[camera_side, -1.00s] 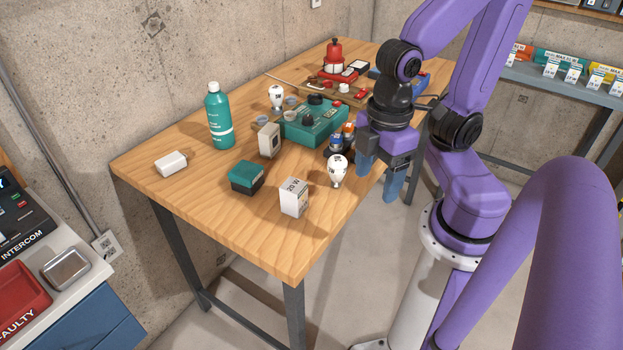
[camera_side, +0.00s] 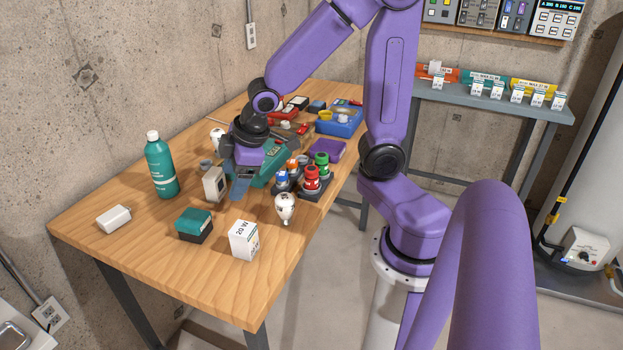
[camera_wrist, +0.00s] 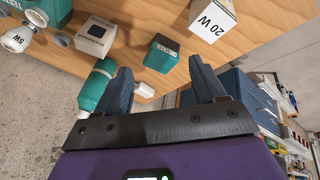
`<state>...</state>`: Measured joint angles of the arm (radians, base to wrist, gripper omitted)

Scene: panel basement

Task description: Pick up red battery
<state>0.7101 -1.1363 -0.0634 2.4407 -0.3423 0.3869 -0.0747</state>
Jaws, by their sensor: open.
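A red battery (camera_side: 312,176) stands upright in a dark holder (camera_side: 319,193) near the table's right edge in the side view. A green battery (camera_side: 322,162) stands behind it. Blue (camera_side: 282,179) and orange (camera_side: 293,166) cells stand to its left. My gripper (camera_side: 239,188) is over the table, left of the red battery and apart from it, in front of the teal device (camera_side: 272,174). In the wrist view my gripper (camera_wrist: 162,80) shows its two blue fingers spread, with nothing between them. The red battery does not show in that view.
A white bulb (camera_side: 285,207) stands just in front of the holder. A beige box (camera_side: 214,184), a teal-and-black box (camera_side: 195,224), a white 20 W box (camera_side: 243,240) and a teal bottle (camera_side: 161,165) stand around my gripper.

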